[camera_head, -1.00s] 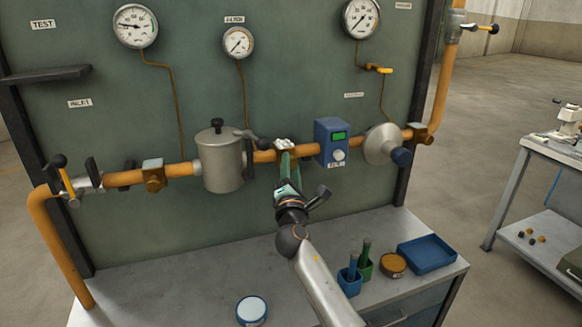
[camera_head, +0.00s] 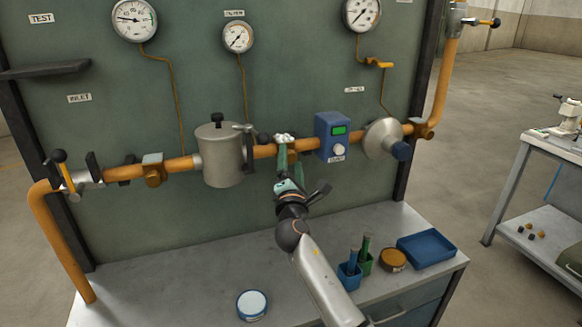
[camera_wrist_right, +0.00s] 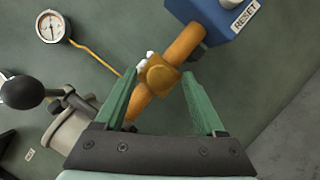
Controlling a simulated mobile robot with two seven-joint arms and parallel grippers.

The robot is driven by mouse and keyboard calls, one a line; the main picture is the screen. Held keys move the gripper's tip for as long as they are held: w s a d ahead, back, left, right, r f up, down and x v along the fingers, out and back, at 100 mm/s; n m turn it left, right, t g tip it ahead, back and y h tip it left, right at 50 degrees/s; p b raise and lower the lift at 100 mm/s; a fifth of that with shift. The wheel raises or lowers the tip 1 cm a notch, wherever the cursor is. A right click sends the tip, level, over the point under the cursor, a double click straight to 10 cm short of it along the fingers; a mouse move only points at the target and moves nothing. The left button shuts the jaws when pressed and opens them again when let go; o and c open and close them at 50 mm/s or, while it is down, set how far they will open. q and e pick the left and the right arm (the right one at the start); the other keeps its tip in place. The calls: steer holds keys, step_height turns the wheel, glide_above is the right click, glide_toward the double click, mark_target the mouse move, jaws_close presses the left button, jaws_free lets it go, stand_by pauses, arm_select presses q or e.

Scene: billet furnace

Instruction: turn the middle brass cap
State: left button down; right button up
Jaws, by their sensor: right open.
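The middle brass cap (camera_wrist_right: 157,76) is a squat brass fitting on the orange pipe, with small white parts at its far side. In the head view it is mostly hidden behind my right gripper (camera_head: 287,155). In the right wrist view the green fingers of the right gripper (camera_wrist_right: 158,82) are open, one on either side of the cap. Gaps seem to show between fingers and cap; I cannot tell whether either touches. Another brass fitting (camera_head: 153,170) is at left on the pipe and one (camera_head: 423,130) at right. My left gripper is not in view.
A grey canister (camera_head: 220,158) with a dark-knobbed lever (camera_head: 263,139) stands close left of the gripper. A blue box (camera_head: 332,137) is close right. Below, the bench (camera_head: 190,275) carries a round tin (camera_head: 251,305), tool cups (camera_head: 350,275) and a blue tray (camera_head: 427,251).

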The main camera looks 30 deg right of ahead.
steer(key=b+v, duration=0.1)
steer(key=v, duration=1.1)
steer(key=shift+s+b, duration=0.2)
steer(key=shift+b, duration=0.2)
steer(key=shift+a+f, duration=0.15)
steer(key=shift+a, duration=0.05)
steer(key=s+a+f+m+g+y, duration=0.1)
steer(key=s+a+f+m+y, duration=0.15)
steer(key=f, duration=0.45)
steer(key=s+a+f+m+g+y, duration=0.1)
steer(key=a+f+y, duration=0.15)
steer(key=f, duration=0.45)
steer(key=s+a+f+m+g+y, duration=0.1)
steer(key=s+a+f+m+y, duration=0.15)
steer(key=f, duration=0.45)
steer(key=s+a+f+m+g+y, duration=0.2)
steer(key=s+a+f+m+y, duration=0.1)
steer(key=s+f+m, duration=0.2)
steer(key=s+a+f+m+g+y, duration=0.3)
steer(key=s+a+f+m, duration=0.1)
steer(key=s+f, duration=0.6)
steer(key=s+m+p, duration=0.1)
steer(key=s, duration=0.2)
steer(key=shift+a+f, duration=0.25)
